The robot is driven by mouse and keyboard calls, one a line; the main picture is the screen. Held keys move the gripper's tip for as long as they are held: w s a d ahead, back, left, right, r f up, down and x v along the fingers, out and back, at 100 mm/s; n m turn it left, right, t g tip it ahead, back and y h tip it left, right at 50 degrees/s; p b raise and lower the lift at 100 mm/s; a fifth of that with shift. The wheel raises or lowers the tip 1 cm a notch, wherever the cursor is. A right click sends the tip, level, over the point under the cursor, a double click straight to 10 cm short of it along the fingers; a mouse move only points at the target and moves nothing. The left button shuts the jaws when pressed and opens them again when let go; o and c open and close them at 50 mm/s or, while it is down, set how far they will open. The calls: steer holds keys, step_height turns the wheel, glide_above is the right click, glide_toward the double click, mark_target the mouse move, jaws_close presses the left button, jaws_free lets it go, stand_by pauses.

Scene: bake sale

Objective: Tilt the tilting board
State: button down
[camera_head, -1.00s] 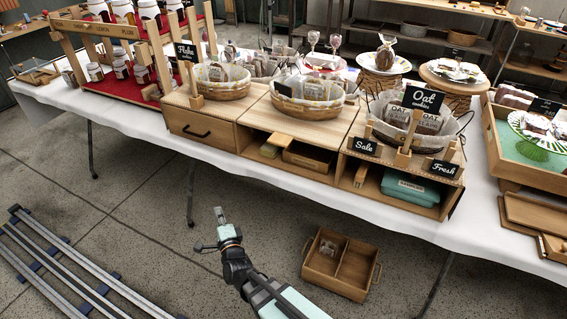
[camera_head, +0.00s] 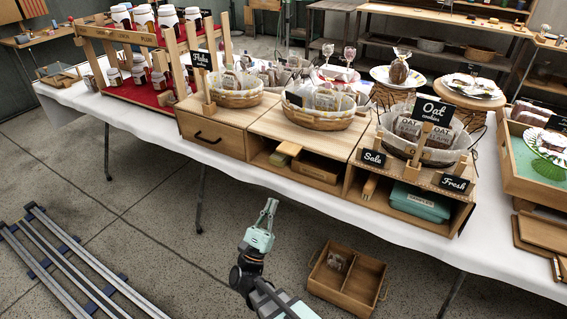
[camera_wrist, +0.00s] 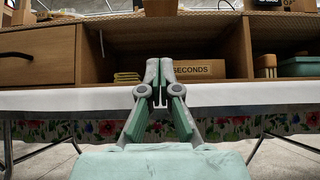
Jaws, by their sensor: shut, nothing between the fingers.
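My gripper (camera_head: 268,208) is shut and empty, pointing up in front of the table, below the open middle compartment. In the wrist view my gripper (camera_wrist: 160,85) faces that compartment, with its closed fingers covering part of a box marked SECONDS (camera_wrist: 202,69). I cannot tell for sure which thing is the tilting board. A wooden board (camera_head: 440,179) with Sale and Fresh signs lies in front of the Oat basket (camera_head: 460,155), on top of the right compartment. My gripper touches nothing.
A drawer (camera_head: 212,137) is shut left of the compartment. A teal box (camera_head: 420,203) and a wooden block (camera_head: 371,187) sit in the right compartment. A wooden crate (camera_head: 345,292) stands on the floor near my arm. The white tablecloth (camera_head: 330,200) hangs in front.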

steer(key=shift+w, duration=0.1)
steer(key=p, duration=0.2)
glide_toward(288, 149)
steer(key=w, duration=0.1)
steer(key=w+d+r, duration=0.1)
steer(key=w, duration=0.1)
steer(key=w+d+r, duration=0.1)
steer(key=shift+w+r, duration=0.1)
steer(key=shift+w, duration=0.3)
steer(key=shift+r, duration=0.6)
